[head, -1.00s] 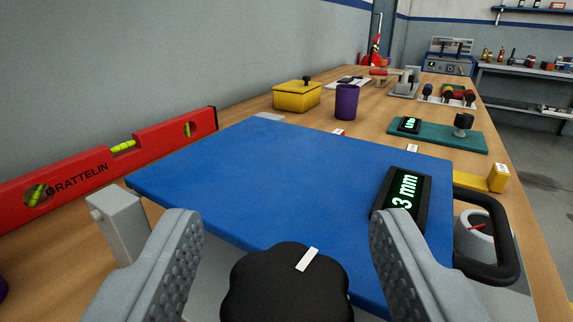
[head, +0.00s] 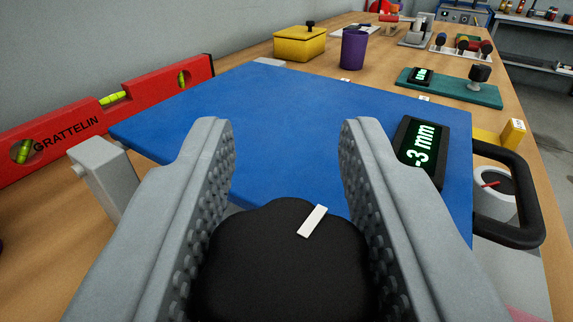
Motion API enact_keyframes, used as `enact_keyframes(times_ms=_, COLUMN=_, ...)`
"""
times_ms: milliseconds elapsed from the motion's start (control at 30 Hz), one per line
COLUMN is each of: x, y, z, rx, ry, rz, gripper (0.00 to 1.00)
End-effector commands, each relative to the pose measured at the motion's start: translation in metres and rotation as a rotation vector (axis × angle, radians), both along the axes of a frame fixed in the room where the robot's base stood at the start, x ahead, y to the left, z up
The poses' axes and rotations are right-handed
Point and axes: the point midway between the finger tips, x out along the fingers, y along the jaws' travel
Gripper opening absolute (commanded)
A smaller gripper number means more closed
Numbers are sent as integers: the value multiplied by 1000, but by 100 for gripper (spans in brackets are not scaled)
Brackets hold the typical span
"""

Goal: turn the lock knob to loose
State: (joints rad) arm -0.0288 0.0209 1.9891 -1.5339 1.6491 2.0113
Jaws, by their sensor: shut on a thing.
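The lock knob (head: 284,262) is black and lobed, with a white pointer mark (head: 312,221) on its top, tilted up to the right. It sits at the bottom middle of the head view, in front of the blue plate (head: 290,110). My gripper (head: 287,165) has one ridged grey finger on each side of the knob and is shut on it. The fingertips reach past the knob over the blue plate's near edge. The knob's lower part and its base are hidden.
A display (head: 422,150) reading about -3 mm stands on the plate's right side. A black handle (head: 515,200) and a round dial (head: 492,188) are at the right. A red spirit level (head: 60,130) lies at left. A purple cup (head: 353,50) and yellow box (head: 299,43) stand behind.

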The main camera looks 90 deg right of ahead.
Motion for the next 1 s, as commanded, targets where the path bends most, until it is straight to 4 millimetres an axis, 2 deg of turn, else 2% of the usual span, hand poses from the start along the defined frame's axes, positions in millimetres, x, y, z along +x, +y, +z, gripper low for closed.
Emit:
enact_keyframes(times_ms=367, x=2, y=0, z=0, rx=0, ry=-1, rz=171, gripper=9)
enact_keyframes(times_ms=1000, x=12, y=4, z=0, rx=0, ry=1, rz=763, gripper=9)
